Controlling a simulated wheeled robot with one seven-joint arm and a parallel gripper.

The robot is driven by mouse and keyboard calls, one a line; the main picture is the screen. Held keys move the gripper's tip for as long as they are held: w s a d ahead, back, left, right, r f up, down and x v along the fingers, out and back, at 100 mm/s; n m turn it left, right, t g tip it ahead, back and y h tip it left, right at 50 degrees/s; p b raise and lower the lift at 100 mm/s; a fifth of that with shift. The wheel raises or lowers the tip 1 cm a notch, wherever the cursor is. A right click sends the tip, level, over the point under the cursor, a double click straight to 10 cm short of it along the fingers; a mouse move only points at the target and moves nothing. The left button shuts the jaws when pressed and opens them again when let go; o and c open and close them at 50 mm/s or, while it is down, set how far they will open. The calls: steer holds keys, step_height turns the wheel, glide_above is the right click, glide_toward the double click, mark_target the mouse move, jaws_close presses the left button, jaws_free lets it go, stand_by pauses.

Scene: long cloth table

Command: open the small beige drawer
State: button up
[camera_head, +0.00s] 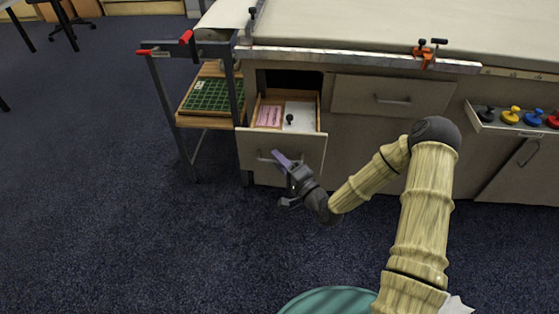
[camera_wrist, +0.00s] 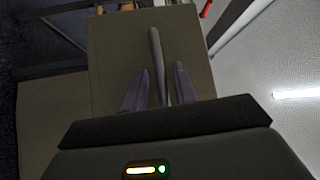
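The small beige drawer (camera_head: 250,148) is pulled out of the cabinet at the left end, and its inside shows. Its bar handle (camera_head: 264,159) is on the front panel. My gripper (camera_head: 282,178) is in front of that panel, at the right part of the handle. In the wrist view the handle (camera_wrist: 158,62) lies between the two purple fingers of my gripper (camera_wrist: 160,80), with gaps beside it, so the fingers look open. Whether a finger touches the handle is not clear.
The drawer holds a pink item (camera_head: 269,116) and a white panel with a dark knob (camera_head: 299,117). A closed drawer (camera_head: 391,96) is to the right. Further right, an open tray (camera_head: 490,119) holds coloured knobbed pieces. A metal-legged side stand (camera_head: 172,115) is at left. Carpet in front is clear.

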stand_by(0.3)
steer(key=p+v, duration=0.1)
steer(key=v, duration=1.6)
steer(key=shift+s+d, duration=0.1)
steer(key=shift+d, duration=0.05)
